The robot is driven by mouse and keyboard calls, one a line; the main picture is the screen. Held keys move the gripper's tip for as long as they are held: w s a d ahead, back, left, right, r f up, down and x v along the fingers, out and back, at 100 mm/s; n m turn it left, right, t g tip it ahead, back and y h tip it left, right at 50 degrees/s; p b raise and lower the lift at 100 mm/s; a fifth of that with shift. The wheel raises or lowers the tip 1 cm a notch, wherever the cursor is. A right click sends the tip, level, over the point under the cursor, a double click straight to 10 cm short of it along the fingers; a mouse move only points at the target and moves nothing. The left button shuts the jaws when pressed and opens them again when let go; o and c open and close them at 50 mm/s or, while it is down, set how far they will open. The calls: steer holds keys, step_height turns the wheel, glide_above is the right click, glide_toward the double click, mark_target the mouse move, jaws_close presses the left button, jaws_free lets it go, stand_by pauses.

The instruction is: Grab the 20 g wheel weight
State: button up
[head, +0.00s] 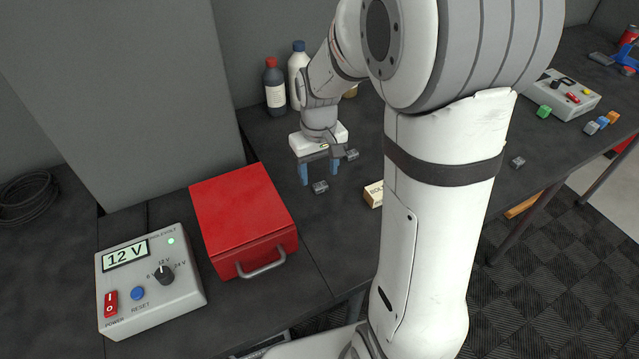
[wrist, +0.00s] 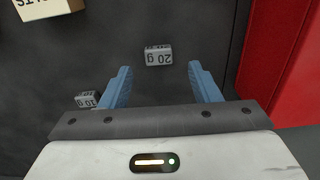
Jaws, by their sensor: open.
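The 20 g wheel weight is a small grey block marked "20 g" (wrist: 158,56), lying on the dark bench top. In the wrist view it appears upside down, centred between and just beyond my blue fingertips. In the head view this weight (head: 320,187) lies just in front of the fingers. My gripper (head: 319,179) points down above the bench; in the wrist view my gripper (wrist: 159,69) is open and empty. A smaller 10 g weight (wrist: 87,99) lies outside the left finger; it also shows in the head view (head: 352,154), beside the gripper.
A red toolbox (head: 240,215) stands left of the weights, and a bolts box (head: 374,194) to the right, partly hidden by my arm. Two bottles (head: 275,88) (head: 298,75) stand behind. A grey 12 V supply (head: 150,285) sits at the front left.

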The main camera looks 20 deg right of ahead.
mark_target(319, 184)
step_height(319, 184, down, 3)
steer(key=shift+f, duration=0.15)
steer(key=shift+c, duration=0.2)
steer(key=c, duration=1)
